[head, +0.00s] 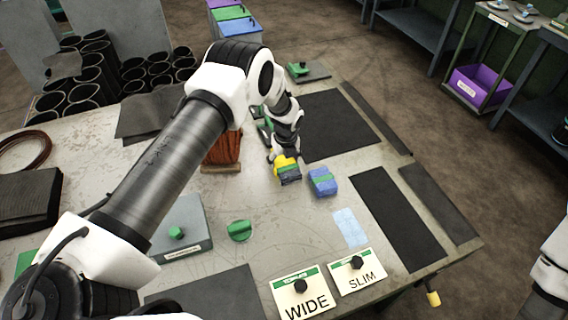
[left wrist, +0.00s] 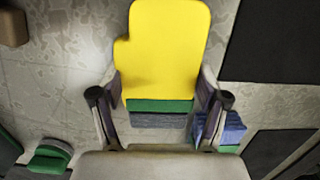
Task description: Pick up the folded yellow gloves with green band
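The folded yellow gloves (left wrist: 165,50) fill the upper middle of the left wrist view, with a green band (left wrist: 160,106) and a grey cuff (left wrist: 158,120) at the near end. In the head view the yellow gloves (head: 283,162) are partly hidden by my left gripper (head: 284,156). In the left wrist view my left gripper (left wrist: 160,82) has its fingers wide apart, one on each side of the gloves near the band. I see no clear grip; whether the fingers touch the sides is hard to tell. My right gripper is out of view.
Folded blue gloves with a green band (head: 322,181) lie close to the right of the yellow ones. A brown bundle (head: 222,150) stands to the left. WIDE (head: 302,291) and SLIM (head: 358,273) labelled plates are at the front. Black mats (head: 397,217) lie at right.

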